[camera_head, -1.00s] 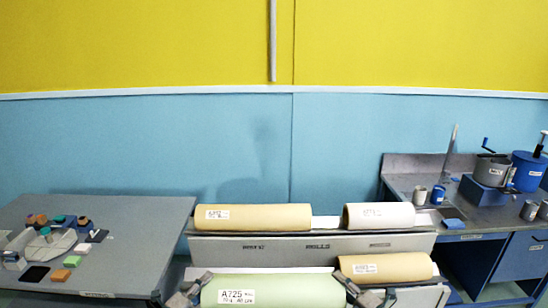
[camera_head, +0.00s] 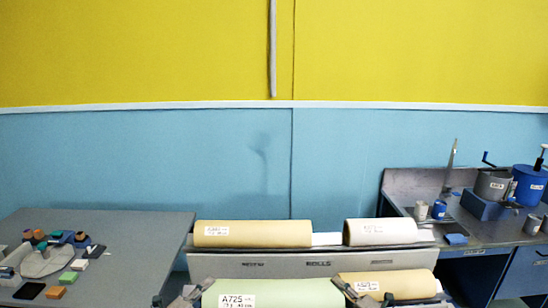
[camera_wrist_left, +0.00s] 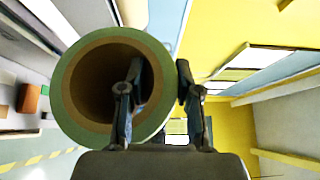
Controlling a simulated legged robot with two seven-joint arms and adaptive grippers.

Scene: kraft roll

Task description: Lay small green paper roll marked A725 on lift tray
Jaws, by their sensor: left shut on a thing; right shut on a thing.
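The green paper roll (camera_head: 285,297) lies level at the bottom edge of the head view, its white A725 label (camera_head: 237,301) facing me. The frame cuts off its lower part. My left gripper (camera_head: 188,299) is at its left end and my right gripper (camera_head: 354,296) at its right end, both shut on it. In the left wrist view the roll's end (camera_wrist_left: 68,95) shows a green rim and a hollow brown core. There one finger of my left gripper (camera_wrist_left: 157,100) is inside the core and the other outside. I cannot make out the lift tray.
A grey rolls rack (camera_head: 290,264) stands behind, holding tan rolls (camera_head: 280,234) (camera_head: 410,285) and a whitish roll (camera_head: 385,232). A grey table (camera_head: 130,240) with small blocks is at left. A blue workbench (camera_head: 480,232) with cans is at right.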

